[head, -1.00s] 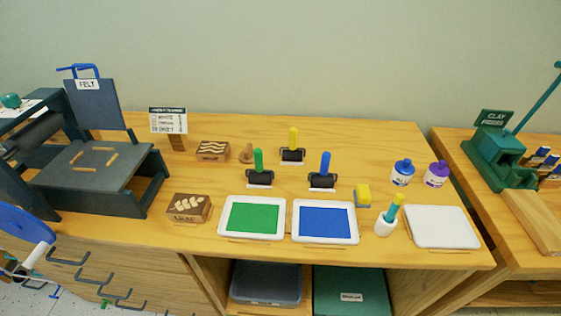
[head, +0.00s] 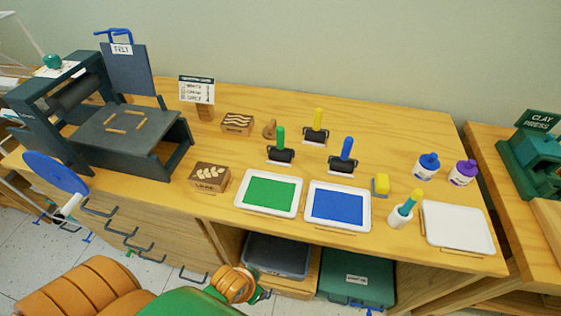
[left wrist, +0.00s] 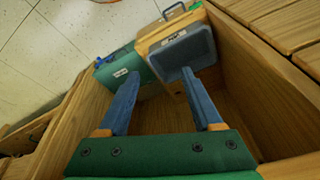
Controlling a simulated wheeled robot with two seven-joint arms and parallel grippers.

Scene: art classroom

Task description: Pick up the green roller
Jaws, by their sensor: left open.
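The green roller (head: 281,154) stands on the wooden worktop with its green handle upright and its black roller head at the bottom. It is behind the green ink tray (head: 243,199). A yellow-handled roller (head: 314,134) and a blue-handled roller (head: 342,163) stand to its right. My left gripper is open and empty in the left wrist view (left wrist: 158,74). It is low in front of the cabinet, below the worktop, well away from the green roller. The roller is outside the left wrist view. My right gripper is not in view.
A blue ink tray (head: 311,208) and a leaf-carved block (head: 209,177) sit near the front edge. A dark press (head: 130,137) stands left. Grey (head: 277,256) and green (head: 357,279) bins fill the open shelf below. The cabinet front has protruding handles.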

